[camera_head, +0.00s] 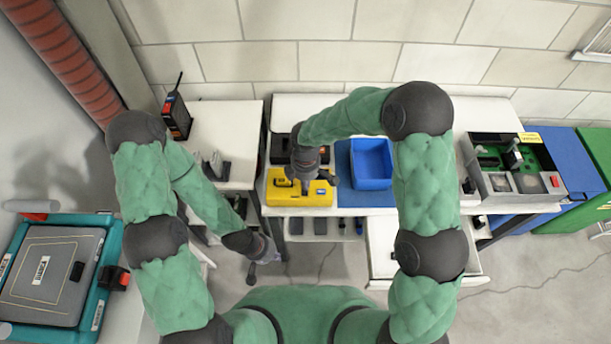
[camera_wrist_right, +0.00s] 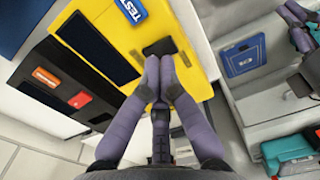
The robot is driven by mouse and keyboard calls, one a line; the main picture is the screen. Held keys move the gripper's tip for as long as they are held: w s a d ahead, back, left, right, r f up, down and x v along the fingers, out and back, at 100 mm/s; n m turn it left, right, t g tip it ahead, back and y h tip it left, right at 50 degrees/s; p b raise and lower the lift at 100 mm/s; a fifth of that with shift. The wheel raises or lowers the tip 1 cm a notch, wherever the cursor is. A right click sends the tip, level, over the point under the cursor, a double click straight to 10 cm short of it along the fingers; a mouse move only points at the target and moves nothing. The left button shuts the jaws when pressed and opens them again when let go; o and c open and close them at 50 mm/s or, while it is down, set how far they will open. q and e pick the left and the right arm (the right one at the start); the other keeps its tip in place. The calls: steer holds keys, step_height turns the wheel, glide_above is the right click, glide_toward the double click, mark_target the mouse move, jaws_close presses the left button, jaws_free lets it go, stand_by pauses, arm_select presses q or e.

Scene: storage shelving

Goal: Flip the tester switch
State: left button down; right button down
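The yellow tester (camera_head: 285,196) lies on the middle workbench. In the right wrist view the yellow tester (camera_wrist_right: 120,50) shows a blue TEST label (camera_wrist_right: 132,10), a dark panel and a small black switch (camera_wrist_right: 160,47). My right gripper (camera_head: 307,186) is over the tester, pointing down. In the wrist view its purple fingers (camera_wrist_right: 160,65) come together at the tips, with nothing seen between them. The tips are right beside the black switch; whether they touch it I cannot tell. My left gripper (camera_head: 262,254) hangs low in front of the bench, away from the tester.
A blue bin (camera_head: 371,165) stands right of the tester. A dark case with orange and red labels (camera_wrist_right: 60,95) lies beside the tester. A black radio (camera_head: 176,115) stands on the left bench. An open electronics case (camera_head: 515,165) is on the right. A drawer sticks out below.

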steer(key=shift+f, duration=1.2)
